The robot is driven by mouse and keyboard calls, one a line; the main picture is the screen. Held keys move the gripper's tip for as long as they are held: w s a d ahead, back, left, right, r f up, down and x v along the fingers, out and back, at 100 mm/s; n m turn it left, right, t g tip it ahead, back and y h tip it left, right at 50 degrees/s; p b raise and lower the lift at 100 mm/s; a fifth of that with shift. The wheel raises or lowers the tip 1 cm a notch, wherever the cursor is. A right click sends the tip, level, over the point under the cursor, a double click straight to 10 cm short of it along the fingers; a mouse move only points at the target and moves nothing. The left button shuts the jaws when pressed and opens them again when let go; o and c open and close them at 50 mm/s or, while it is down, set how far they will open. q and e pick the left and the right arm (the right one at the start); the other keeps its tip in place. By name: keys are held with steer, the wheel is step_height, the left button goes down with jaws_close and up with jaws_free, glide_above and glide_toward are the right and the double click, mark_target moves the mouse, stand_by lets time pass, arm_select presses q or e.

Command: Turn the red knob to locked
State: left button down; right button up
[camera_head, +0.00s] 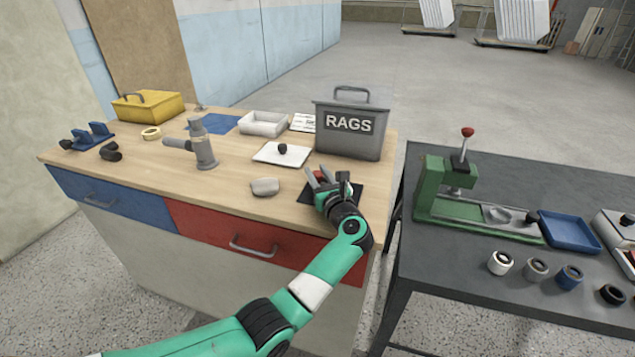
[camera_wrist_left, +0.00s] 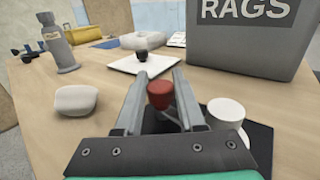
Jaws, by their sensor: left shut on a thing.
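My left gripper (camera_head: 324,182) is over the dark plate (camera_head: 364,193) at the right front of the wooden bench top. In the left wrist view, its two grey fingers (camera_wrist_left: 160,92) are on either side of a small red knob (camera_wrist_left: 159,95), shut on it. In the head view the fingers and wrist largely hide the knob. A white round piece (camera_wrist_left: 226,111) is just right of the knob in the wrist view. I cannot read any locked mark. My right gripper is not in view.
A grey RAGS bin (camera_head: 349,130) stands close behind the gripper. A white board with a black knob (camera_head: 270,153) and a pale lump (camera_head: 265,187) are to the left. A green press (camera_head: 435,187) stands on the dark table at right, across a gap.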

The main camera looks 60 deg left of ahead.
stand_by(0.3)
arm_select(q)
steer(key=c, duration=0.5)
jaws_free()
